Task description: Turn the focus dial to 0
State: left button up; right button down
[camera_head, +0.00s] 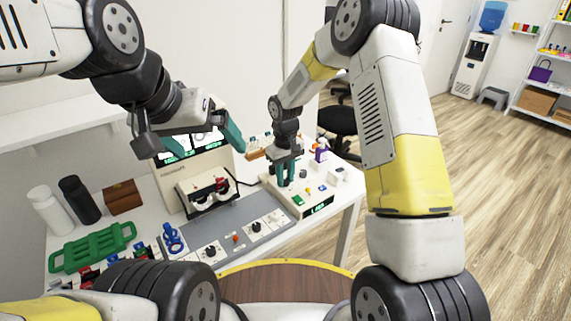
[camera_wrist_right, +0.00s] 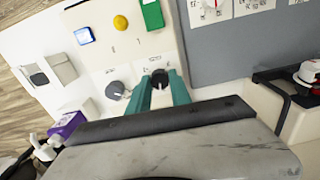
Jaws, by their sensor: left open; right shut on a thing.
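My right gripper (camera_head: 287,172) points down over a white control box (camera_head: 318,196) with a green-lit display. In the right wrist view its teal fingers (camera_wrist_right: 160,93) are shut on a black dial (camera_wrist_right: 159,77) with a white pointer mark. A grey knob (camera_wrist_right: 115,89) sits beside that dial, apart from the fingers. I cannot read which of them is labelled focus, nor the display's value. My left gripper (camera_head: 205,143) is open and empty, its teal fingers spread in front of the lit screens of a white machine (camera_head: 177,186).
A grey panel (camera_head: 215,231) with knobs and a red button (camera_head: 235,238) lies left of the control box. A purple-labelled item (camera_head: 321,155) stands behind the control box.

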aim_at(286, 180)
jog(key=shift+n, duration=1.1)
jog(key=c, duration=1.2)
grip_release()
jog(key=shift+o, duration=0.2)
jog(key=shift+r, duration=3.9)
